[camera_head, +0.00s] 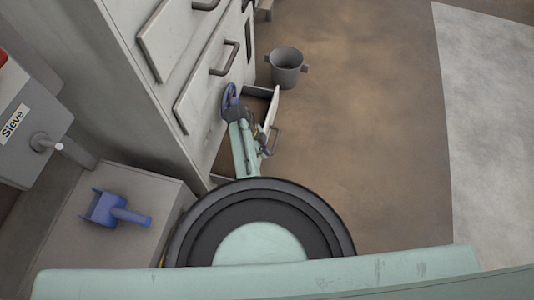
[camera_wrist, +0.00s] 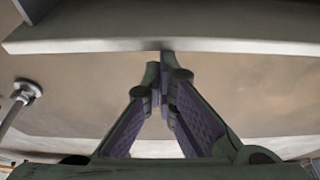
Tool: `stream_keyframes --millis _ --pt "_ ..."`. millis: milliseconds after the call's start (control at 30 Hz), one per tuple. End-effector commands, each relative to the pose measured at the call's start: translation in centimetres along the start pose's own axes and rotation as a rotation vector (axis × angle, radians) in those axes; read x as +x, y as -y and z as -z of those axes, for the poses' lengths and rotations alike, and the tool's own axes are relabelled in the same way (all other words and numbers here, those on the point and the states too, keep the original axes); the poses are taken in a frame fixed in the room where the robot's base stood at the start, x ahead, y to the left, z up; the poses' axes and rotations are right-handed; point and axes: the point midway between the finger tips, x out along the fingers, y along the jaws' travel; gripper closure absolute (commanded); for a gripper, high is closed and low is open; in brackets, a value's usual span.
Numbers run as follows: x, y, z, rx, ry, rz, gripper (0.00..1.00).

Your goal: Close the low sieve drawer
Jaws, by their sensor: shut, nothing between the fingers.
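The low sieve drawer stands pulled out from the base of the grey cabinet, its pale front panel (camera_head: 270,110) away from the cabinet face. A bar handle (camera_head: 274,141) is on its outer side. My arm reaches down over the drawer and hides much of its inside. In the wrist view, my gripper (camera_wrist: 163,72) is shut and empty, its purple-padded fingers meeting at the tips. The tips are at a pale panel edge (camera_wrist: 90,42), which looks like the drawer front; I cannot tell whether they touch it. A metal handle end (camera_wrist: 24,92) shows at the left.
Closed drawers with bar handles (camera_head: 226,60) are higher on the cabinet. A grey bucket (camera_head: 287,68) stands on the floor beyond the drawer. A blue scoop (camera_head: 115,212) lies on a grey box at left, near a box labelled Sieve (camera_head: 14,122). The brown floor (camera_head: 370,130) to the right is clear.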

Motion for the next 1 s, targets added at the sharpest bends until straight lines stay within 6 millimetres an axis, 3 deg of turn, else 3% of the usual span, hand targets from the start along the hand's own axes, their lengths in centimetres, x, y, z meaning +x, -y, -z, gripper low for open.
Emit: stream_keyframes --millis 400,1000 --pt "-1.3 0.0 -3.9 -0.002 0.002 0.001 1.00" --pt "-1.5 0.1 -4.1 -0.001 0.001 0.000 1.00"
